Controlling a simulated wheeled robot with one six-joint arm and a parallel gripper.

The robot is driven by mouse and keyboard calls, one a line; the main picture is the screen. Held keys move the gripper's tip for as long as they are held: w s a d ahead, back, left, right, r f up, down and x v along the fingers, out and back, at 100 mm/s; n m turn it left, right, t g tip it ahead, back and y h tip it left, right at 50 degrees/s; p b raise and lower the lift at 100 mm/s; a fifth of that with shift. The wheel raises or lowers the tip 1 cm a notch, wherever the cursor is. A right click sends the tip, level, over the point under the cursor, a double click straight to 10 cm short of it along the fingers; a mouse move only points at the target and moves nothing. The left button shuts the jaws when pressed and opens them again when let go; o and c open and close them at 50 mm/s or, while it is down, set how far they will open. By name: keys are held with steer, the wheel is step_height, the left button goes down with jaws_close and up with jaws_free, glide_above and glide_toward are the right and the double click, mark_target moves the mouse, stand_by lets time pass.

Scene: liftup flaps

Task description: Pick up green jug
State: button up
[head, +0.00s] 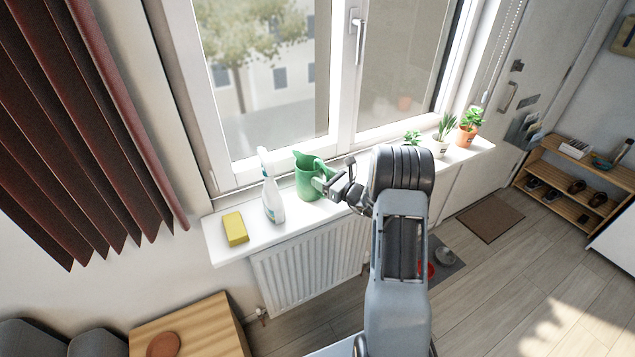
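The green jug (308,178) stands upright on the white windowsill in the head view, just right of a spray bottle. Its handle side faces right, towards my gripper (336,177). My gripper is at the jug's handle, with its fingers spread apart. One finger shows higher and further back, the other lower and nearer. The handle is partly hidden by the fingers, and I cannot tell whether they touch it.
On the sill (222,254) are a white spray bottle (272,197) and a yellow sponge (235,228) to the left. Potted plants (469,127) stand to the right. The window (270,70) is close behind, and a radiator (310,264) is below.

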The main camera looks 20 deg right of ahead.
jaws_close()
steer(key=shift+r, duration=0.2)
stand_by(0.6)
